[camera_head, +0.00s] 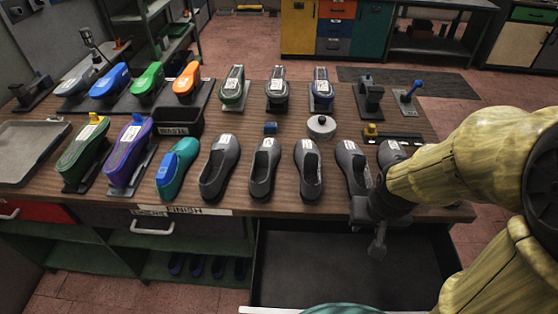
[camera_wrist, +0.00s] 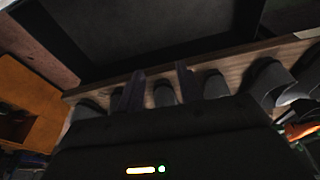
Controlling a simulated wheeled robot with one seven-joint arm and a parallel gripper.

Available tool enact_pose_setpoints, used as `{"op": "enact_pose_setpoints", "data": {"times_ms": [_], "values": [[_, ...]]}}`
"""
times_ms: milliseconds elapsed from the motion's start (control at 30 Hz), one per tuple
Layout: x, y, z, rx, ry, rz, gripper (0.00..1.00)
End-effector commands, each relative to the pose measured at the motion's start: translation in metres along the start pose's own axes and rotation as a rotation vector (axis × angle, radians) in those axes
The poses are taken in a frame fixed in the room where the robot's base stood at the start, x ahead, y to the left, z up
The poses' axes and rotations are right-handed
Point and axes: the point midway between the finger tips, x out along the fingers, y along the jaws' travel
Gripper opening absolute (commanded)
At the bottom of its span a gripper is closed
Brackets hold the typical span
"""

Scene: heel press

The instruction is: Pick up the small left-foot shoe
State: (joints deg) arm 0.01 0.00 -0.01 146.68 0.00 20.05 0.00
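Several dark grey shoes stand in a row along the table's front edge, toes toward me: from the left, the first (camera_head: 220,165), second (camera_head: 264,168), third (camera_head: 308,168), fourth (camera_head: 350,165) and a partly hidden fifth (camera_head: 389,152). White labels on them are too small to read, so I cannot tell which is the small left-foot shoe. My gripper (camera_head: 377,246) hangs in front of the table edge, near the fourth shoe. In the wrist view its fingers (camera_wrist: 159,80) are apart and empty, with a shoe toe (camera_wrist: 164,93) showing between them, beyond the fingers.
An open dark drawer or bin (camera_head: 330,262) lies below the table edge under my gripper. A teal and blue shoe form (camera_head: 177,168) stands left of the row. A round white-lidded item (camera_head: 321,126) and a black waste box (camera_head: 180,125) stand behind. My arm covers the right end.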

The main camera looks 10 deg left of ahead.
Motion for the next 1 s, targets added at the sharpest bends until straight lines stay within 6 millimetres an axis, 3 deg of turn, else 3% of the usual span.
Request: {"op": "enact_pose_setpoints", "data": {"times_ms": [300, 533, 1000], "values": [[0.000, 0.000, 0.000, 0.000, 0.000, 0.000, 0.36], [0.010, -0.013, -0.006, 0.009, 0.011, -0.019, 0.81], [0.098, -0.123, -0.037, 0.154, 0.162, -0.055, 0.81]]}}
